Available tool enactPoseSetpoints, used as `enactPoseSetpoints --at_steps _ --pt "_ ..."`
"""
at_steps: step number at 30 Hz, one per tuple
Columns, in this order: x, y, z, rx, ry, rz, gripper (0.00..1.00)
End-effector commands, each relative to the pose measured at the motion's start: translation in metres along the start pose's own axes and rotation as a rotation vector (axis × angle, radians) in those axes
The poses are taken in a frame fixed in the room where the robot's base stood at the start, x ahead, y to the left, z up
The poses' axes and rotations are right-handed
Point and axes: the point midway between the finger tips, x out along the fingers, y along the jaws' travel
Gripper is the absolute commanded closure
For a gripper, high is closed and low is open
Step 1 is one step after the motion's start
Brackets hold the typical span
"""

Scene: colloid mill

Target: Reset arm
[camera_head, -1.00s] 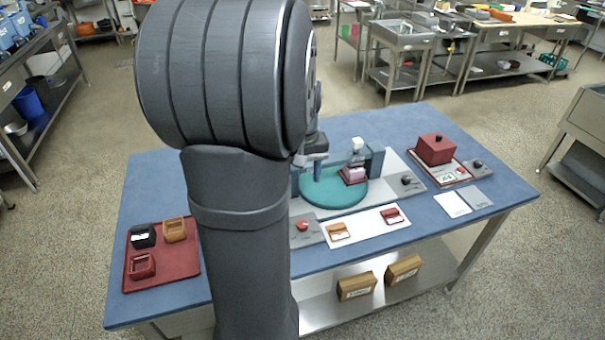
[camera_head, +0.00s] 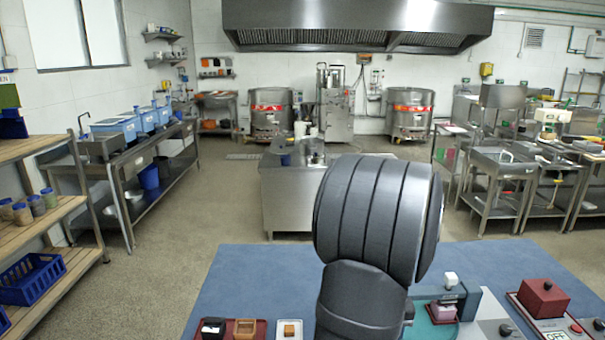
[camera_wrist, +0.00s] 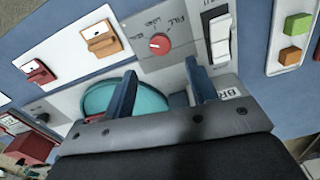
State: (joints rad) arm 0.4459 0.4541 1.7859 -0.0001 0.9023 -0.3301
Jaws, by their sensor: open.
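My gripper (camera_wrist: 163,88) is open in the wrist view, with its two blue fingers apart and nothing between them. It is above the mill's grey and white panels. A red knob (camera_wrist: 159,44) marked with FILL and LOAD lies beyond the fingers, beside a white rocker switch (camera_wrist: 218,38). The teal disc (camera_wrist: 100,97) shows partly behind the left finger. In the head view my dark arm stands in front of the table (camera_head: 240,280) and hides the gripper. A pink block (camera_head: 443,311) and a white-topped piece (camera_head: 450,279) show right of the arm.
An orange piece (camera_wrist: 102,38) and a red piece (camera_wrist: 38,72) sit on a white panel. A white tray (camera_wrist: 274,66) holds green and orange blocks. A dark red box (camera_head: 543,298) is at the right. The table's far left is clear.

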Motion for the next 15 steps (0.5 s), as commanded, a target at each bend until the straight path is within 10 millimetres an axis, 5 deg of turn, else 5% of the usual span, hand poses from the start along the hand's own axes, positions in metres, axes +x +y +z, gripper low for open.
enactPoseSetpoints --at_steps 6,15 --pt "0.043 0.000 0.001 0.000 -0.003 -0.001 0.48" --pt "0.075 0.000 0.000 0.000 -0.001 0.000 0.48"
